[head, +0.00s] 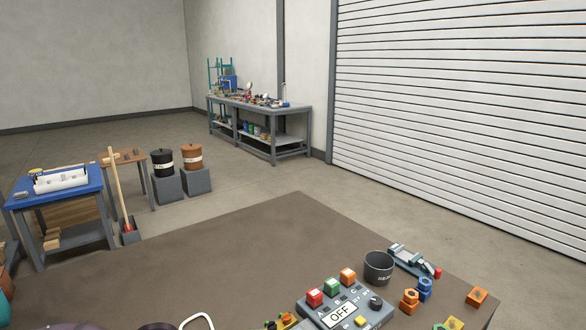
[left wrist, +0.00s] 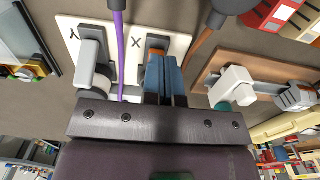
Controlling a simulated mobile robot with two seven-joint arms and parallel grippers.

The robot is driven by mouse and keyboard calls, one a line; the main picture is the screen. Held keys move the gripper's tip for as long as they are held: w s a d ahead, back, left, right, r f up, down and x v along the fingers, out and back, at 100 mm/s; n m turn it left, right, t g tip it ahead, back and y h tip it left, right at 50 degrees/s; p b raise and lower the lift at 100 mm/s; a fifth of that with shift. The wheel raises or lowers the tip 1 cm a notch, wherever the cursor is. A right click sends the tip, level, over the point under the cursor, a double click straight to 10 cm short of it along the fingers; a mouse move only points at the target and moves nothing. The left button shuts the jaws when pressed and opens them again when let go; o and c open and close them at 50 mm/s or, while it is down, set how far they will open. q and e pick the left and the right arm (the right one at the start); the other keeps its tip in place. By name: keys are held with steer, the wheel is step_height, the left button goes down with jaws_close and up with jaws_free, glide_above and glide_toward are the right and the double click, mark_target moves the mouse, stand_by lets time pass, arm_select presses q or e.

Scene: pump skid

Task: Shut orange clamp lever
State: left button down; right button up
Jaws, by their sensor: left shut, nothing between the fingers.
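In the left wrist view my left gripper (left wrist: 164,68) is shut, its two blue fingers together and nothing between them. The fingertips are over a grey fitting (left wrist: 157,44) beside the letter X on a white plate (left wrist: 125,38). A small orange part (left wrist: 155,55) shows at this fitting, partly hidden by the fingers; it may be the orange clamp lever. I cannot tell its angle or whether the fingers touch it. A similar grey fitting (left wrist: 91,50) stands by the letter Y. The head view does not show this plate or either gripper.
In the left wrist view a purple cable (left wrist: 120,50) passes left of the fingers. A white block with a teal end (left wrist: 232,87) is on a brown board to the right. In the head view a control box (head: 345,312) and a dark cup (head: 378,267) stand on the brown table (head: 250,250).

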arm_select(q)
steer(key=r, duration=0.1)
steer(key=r+p, duration=0.1)
steer(key=r, duration=0.1)
steer(key=r+p, duration=0.1)
steer(key=r, duration=0.1)
steer(key=shift+s+d, duration=0.2)
steer(key=shift+s, duration=0.15)
stand_by(0.3)
